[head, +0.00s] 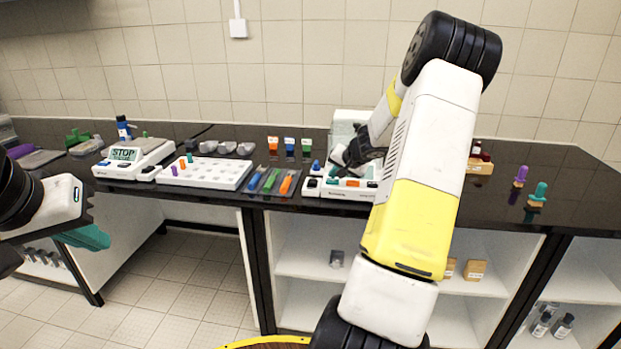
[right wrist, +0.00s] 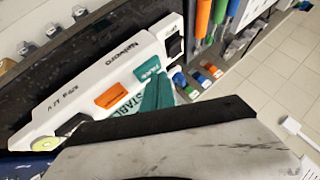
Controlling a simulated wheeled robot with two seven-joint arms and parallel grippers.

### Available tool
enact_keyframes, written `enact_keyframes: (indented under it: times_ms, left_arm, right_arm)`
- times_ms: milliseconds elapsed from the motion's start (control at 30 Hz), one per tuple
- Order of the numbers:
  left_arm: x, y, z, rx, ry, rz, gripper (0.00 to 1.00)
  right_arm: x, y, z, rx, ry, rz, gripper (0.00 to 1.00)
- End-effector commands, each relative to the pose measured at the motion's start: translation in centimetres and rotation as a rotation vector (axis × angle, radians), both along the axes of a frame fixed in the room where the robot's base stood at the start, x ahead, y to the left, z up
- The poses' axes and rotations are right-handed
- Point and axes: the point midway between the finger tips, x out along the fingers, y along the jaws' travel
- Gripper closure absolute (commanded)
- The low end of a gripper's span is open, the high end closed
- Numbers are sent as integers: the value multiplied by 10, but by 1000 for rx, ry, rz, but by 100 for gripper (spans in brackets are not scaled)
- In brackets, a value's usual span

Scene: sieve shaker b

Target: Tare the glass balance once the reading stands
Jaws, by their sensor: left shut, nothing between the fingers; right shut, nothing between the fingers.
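The glass balance (head: 347,122) stands at the back of the dark bench, partly hidden behind my right arm. In the right wrist view its white front panel (right wrist: 70,92) carries an orange key (right wrist: 113,94) and a teal key (right wrist: 148,68). Part of its display (right wrist: 122,108) shows beside the keys with green letters that look like "STABL"; the rest is hidden. My right gripper (head: 334,172) is shut and empty, with its teal fingertips (right wrist: 157,92) close to the teal key; I cannot tell whether they touch. My left gripper (head: 88,238) is shut and empty, in front of the bench at left.
A white device (head: 130,168) showing "STOP" stands left on the bench. Beside it are a white perforated rack (head: 205,172) and coloured tools (head: 270,181). Purple and teal knobbed pieces (head: 538,193) stand at right. The bench between them and the balance is largely hidden by my right arm.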

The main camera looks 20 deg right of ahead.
Motion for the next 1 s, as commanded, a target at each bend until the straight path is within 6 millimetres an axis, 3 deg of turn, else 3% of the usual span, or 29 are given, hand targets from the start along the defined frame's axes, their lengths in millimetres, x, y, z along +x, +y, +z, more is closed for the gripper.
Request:
enact_keyframes:
  times_ms: [1000]
  left_arm:
    - [0,0,0,0,0,0,100]
  right_arm:
    - [0,0,-8,1,0,-1,100]
